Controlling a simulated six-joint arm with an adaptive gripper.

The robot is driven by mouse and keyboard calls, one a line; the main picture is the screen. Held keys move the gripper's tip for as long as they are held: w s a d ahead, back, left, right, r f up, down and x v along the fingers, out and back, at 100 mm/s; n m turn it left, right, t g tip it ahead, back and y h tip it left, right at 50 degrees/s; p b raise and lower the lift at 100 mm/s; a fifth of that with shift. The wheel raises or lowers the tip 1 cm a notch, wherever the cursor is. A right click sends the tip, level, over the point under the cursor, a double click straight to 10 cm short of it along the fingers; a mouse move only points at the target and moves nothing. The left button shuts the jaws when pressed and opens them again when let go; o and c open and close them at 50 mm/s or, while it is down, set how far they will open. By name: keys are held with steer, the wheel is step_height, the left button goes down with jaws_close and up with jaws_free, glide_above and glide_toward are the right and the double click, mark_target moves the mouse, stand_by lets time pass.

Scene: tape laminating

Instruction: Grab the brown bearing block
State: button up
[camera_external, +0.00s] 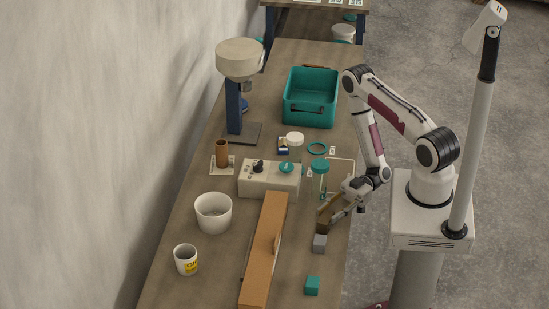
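The brown bearing block (323,225) stands near the right edge of the workbench, just behind a small grey block (319,243). My gripper (338,210) is low over the bench edge, right beside the brown block, with its fingers pointing down and left towards it. A grey finger shows on the right, close to or touching the block. An olive-brown strip behind the block may be part of the block or of something else. The fingers are small and partly overlap the block, so I cannot tell whether they are open or closed on it.
A long orange-brown beam (262,258) lies left of the block. A teal cube (312,285) sits nearer the front. Behind are a green-lidded jar (320,172), a beige control box (258,184) and a teal crate (290,115). A white bowl (213,220) stands left.

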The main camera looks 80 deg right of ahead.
mark_target(330, 212)
jaws_close()
steer(key=shift+r, duration=0.2)
steer(key=shift+r, duration=4.85)
